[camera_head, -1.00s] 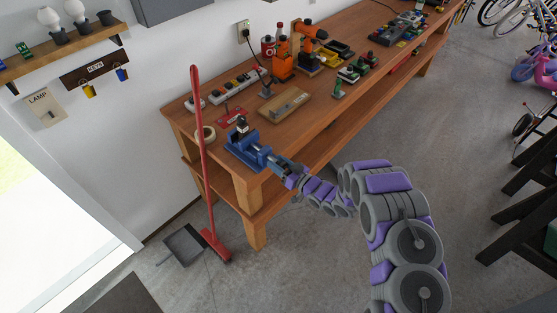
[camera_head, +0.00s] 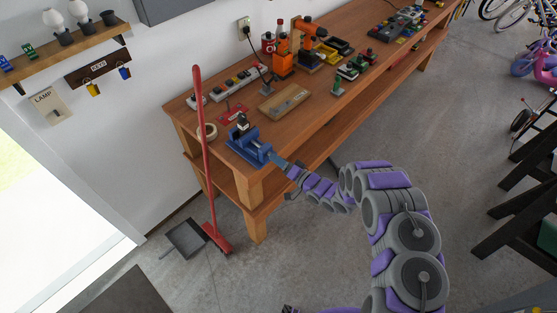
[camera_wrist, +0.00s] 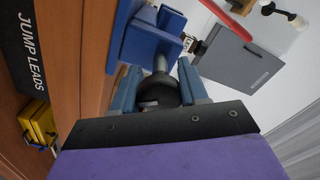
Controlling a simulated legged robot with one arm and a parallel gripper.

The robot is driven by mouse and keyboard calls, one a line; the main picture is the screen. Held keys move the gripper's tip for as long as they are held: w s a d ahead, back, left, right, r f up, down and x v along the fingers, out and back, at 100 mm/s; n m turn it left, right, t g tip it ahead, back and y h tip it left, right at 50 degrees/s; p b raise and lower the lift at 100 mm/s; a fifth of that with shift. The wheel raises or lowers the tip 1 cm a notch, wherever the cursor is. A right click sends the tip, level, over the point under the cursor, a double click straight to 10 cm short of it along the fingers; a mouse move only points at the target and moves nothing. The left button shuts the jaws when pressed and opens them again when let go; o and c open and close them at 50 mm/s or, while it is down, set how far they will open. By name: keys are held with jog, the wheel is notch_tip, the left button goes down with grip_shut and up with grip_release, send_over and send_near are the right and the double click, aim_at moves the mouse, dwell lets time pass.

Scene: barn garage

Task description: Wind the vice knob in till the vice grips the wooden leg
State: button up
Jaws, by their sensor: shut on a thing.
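The blue vice (camera_head: 240,148) is on the near end of the wooden workbench. Its blue body also shows at the top of the wrist view (camera_wrist: 148,42). The dark round vice knob (camera_wrist: 161,91) is at the end of a grey screw rod facing me. My gripper (camera_wrist: 158,68) is shut on the knob, with one blue finger on each side. In the head view my gripper (camera_head: 283,163) reaches the vice's front end. A small dark and white piece (camera_head: 242,121) shows at the vice's top. I cannot make out the wooden leg or its contact with the jaws.
A red broom (camera_head: 205,165) leans at the bench's left end, beside a dustpan (camera_head: 186,238).

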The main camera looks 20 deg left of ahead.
jog(key=shift+w+d+m, duration=0.1)
jog(key=shift+m, duration=0.2)
jog(key=o, duration=0.9)
jog(key=shift+w+f, duration=0.15)
jog(key=shift+o, duration=0.2)
jog(key=b+v, duration=0.1)
jog(key=v, duration=1.6)
jog(key=shift+s+d+b, duration=0.2)
jog(key=shift+s+b, duration=0.05)
jog(key=shift+b, duration=0.05)
